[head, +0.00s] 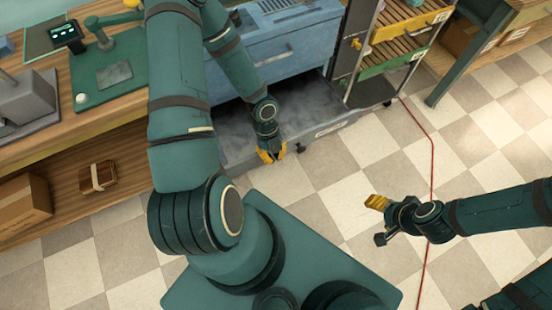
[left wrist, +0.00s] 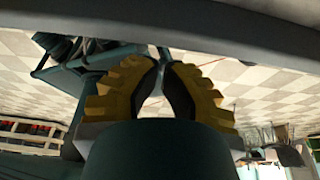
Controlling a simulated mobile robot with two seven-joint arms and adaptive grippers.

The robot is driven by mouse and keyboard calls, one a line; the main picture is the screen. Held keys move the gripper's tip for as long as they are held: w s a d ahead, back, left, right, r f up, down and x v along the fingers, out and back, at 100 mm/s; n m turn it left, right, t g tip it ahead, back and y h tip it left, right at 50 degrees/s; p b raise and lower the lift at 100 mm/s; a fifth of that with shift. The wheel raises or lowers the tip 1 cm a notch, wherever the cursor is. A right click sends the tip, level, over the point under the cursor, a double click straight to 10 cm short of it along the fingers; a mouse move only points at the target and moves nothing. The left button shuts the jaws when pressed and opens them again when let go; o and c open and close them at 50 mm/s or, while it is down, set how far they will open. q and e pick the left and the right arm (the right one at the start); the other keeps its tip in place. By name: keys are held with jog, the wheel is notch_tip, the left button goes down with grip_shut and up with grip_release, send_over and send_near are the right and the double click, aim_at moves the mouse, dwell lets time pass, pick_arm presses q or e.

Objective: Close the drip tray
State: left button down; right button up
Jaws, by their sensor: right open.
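The drip tray (head: 322,132) is a wide, shallow grey tray, dark inside, low under the blue machine (head: 275,45). It sticks out toward me, with a small label on its front edge. My left gripper (head: 272,154) is at the left part of that front edge, on the outer side; I cannot tell if it touches. In the left wrist view its yellow fingers (left wrist: 161,72) are close together with a narrow gap and nothing seen between them. A grey bar, likely the tray edge, crosses the top there. My right gripper (head: 377,221) is open and empty over the floor.
A wooden counter (head: 115,130) with a green mat and devices stands at the left; its shelf holds a cardboard box (head: 22,205) and a brown block (head: 98,177). A rack with coloured drawers (head: 400,55) stands right of the machine. The tiled floor before the tray is clear.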

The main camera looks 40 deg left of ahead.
pick_arm(q)
jog(key=shift+w+a, duration=0.15)
jog(key=shift+a, duration=0.25)
jog(key=w+a+p, duration=0.1)
jog(key=a, duration=0.1)
jog(key=w+a+p, duration=0.1)
jog(key=a+p, duration=0.1)
jog(key=a, duration=0.1)
jog(key=w+a+p, duration=0.1)
jog(key=w+a, duration=0.1)
jog(key=shift+a+p, duration=0.25)
jog(key=shift+p, duration=0.05)
jog(key=shift+w+a, duration=0.1)
jog(key=shift+a, duration=0.2)
